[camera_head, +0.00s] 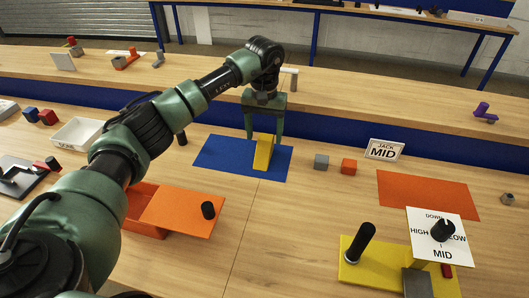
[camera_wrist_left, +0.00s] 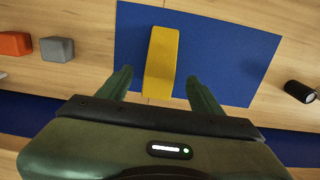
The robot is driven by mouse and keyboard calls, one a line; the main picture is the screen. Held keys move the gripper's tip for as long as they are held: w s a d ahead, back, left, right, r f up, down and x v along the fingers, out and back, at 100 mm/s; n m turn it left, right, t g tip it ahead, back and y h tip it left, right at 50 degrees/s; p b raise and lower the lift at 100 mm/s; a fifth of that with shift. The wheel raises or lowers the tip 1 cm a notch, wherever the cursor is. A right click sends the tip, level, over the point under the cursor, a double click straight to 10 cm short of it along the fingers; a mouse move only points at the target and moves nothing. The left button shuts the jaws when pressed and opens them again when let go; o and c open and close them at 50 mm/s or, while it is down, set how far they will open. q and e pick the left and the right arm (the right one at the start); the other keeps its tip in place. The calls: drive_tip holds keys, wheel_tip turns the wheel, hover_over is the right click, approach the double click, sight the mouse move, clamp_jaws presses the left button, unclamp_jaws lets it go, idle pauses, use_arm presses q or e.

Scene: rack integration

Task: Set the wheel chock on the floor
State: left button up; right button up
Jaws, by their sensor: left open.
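The wheel chock is a yellow wedge-shaped block (camera_head: 263,155) on the blue mat (camera_head: 217,155) in the head view. It also shows in the left wrist view (camera_wrist_left: 161,58), standing on the blue mat (camera_wrist_left: 222,50). My left gripper (camera_head: 264,137) points down over the chock and is open. In the left wrist view, its two fingers (camera_wrist_left: 158,77) are on either side of the chock's near end, with a gap on each side. My right gripper is not in view.
An orange mat (camera_head: 425,193) lies farther right. A yellow-based lever panel (camera_head: 375,270) stands at front right. A black cylinder (camera_wrist_left: 300,91) is beside the blue mat.

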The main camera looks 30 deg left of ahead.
sight(264, 144)
use_arm(q)
drive_tip(key=f, duration=0.2)
drive_tip(key=f+p, duration=0.1)
drive_tip(key=f, duration=0.1)
drive_tip(key=shift+s+f+p, duration=0.2)
drive_tip(key=shift+f+p, duration=0.1)
drive_tip(key=shift+f, duration=0.6)
clamp_jaws()
